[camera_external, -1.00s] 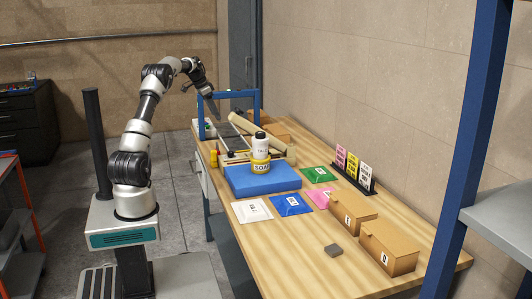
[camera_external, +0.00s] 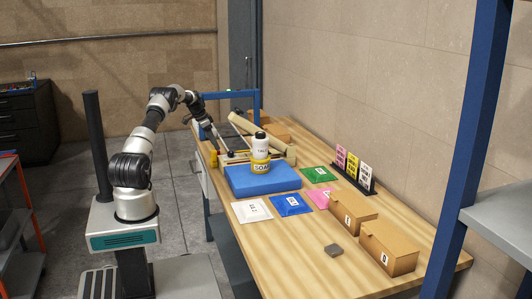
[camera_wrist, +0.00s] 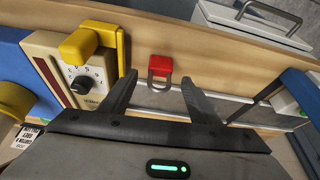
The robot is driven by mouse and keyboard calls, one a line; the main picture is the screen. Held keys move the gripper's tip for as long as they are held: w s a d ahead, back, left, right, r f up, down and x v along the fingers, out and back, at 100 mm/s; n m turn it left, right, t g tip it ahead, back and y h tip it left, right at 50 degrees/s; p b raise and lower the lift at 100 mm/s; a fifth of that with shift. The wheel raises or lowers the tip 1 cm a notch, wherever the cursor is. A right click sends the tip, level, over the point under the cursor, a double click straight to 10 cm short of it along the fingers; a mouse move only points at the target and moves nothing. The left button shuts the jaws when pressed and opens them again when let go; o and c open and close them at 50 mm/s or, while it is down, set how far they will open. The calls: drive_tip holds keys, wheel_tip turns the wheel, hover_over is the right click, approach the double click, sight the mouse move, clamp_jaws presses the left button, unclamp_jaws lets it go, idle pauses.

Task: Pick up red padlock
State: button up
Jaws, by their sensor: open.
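The red padlock (camera_wrist: 160,64) shows in the wrist view, a red body with a grey shackle pointing toward my gripper. In the external view my gripper (camera_external: 216,148) is low over the far left part of the bench. The padlock cannot be made out in the external view.
A beige box with a dial (camera_wrist: 78,75) and a yellow handle (camera_wrist: 92,43) stand close left of the fingers. A blue post (camera_wrist: 300,90) is at right. In the external view, a blue block (camera_external: 262,182) carries stacked containers.

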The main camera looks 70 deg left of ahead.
drive_tip(key=x, duration=0.5)
drive_tip(key=shift+s+f, duration=0.15)
drive_tip(key=shift+f, duration=0.05)
drive_tip(key=shift+r, duration=0.1)
drive_tip(key=c, duration=1.2)
